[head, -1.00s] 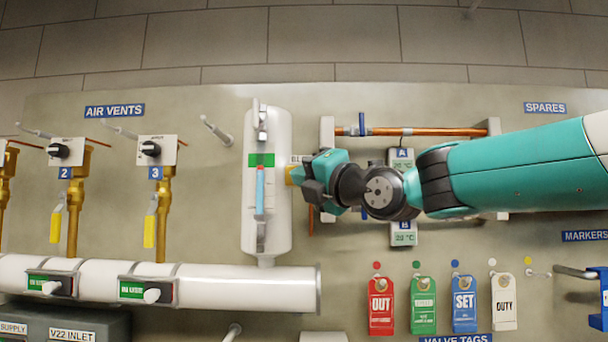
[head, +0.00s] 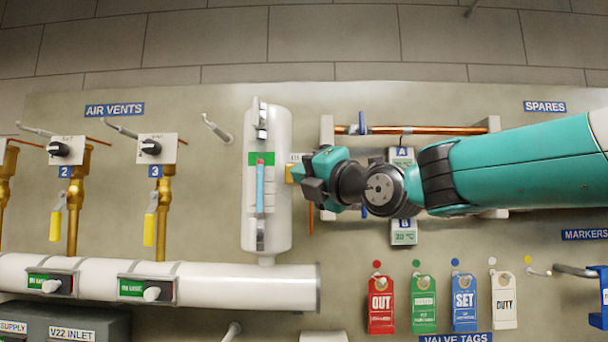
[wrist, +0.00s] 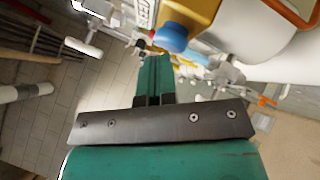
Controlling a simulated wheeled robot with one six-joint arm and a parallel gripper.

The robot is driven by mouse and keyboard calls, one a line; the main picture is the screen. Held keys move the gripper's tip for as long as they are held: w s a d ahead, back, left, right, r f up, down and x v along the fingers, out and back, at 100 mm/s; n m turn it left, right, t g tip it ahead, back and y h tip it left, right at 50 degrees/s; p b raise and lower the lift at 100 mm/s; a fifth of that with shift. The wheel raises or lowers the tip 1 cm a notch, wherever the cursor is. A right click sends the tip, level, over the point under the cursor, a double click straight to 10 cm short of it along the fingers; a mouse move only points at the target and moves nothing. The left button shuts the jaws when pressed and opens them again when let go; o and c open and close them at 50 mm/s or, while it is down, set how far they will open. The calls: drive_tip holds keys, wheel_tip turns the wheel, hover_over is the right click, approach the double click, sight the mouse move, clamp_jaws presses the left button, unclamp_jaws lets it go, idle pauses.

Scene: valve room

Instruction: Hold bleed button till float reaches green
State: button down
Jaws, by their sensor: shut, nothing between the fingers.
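The white vertical cylinder (head: 283,215) carries a sight gauge with a blue column (head: 260,188). A small red float (head: 260,162) sits at the top of the column, at the lower part of the green band (head: 267,158). A yellow block (head: 297,173) is on the cylinder's right side, partly behind my gripper (head: 306,178). In the wrist view, a round blue button (wrist: 170,38) sits on the yellow block (wrist: 190,15). My gripper (wrist: 154,60) is shut and empty, its tip close to the button. I cannot tell whether they touch.
A copper pipe (head: 430,130) and grey boxes marked A (head: 402,155) and B (head: 404,237) lie around my arm. Valve tags (head: 422,305) hang below. A white horizontal pipe (head: 230,292) runs under the cylinder. Brass vents (head: 162,210) stand left.

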drive_tip(key=shift+s+b, duration=0.6)
drive_tip(key=shift+s, duration=0.15)
drive_tip(key=s+b, duration=0.4)
drive_tip(key=s, duration=0.1)
drive_tip(key=shift+a, duration=0.1)
idle(3.1)
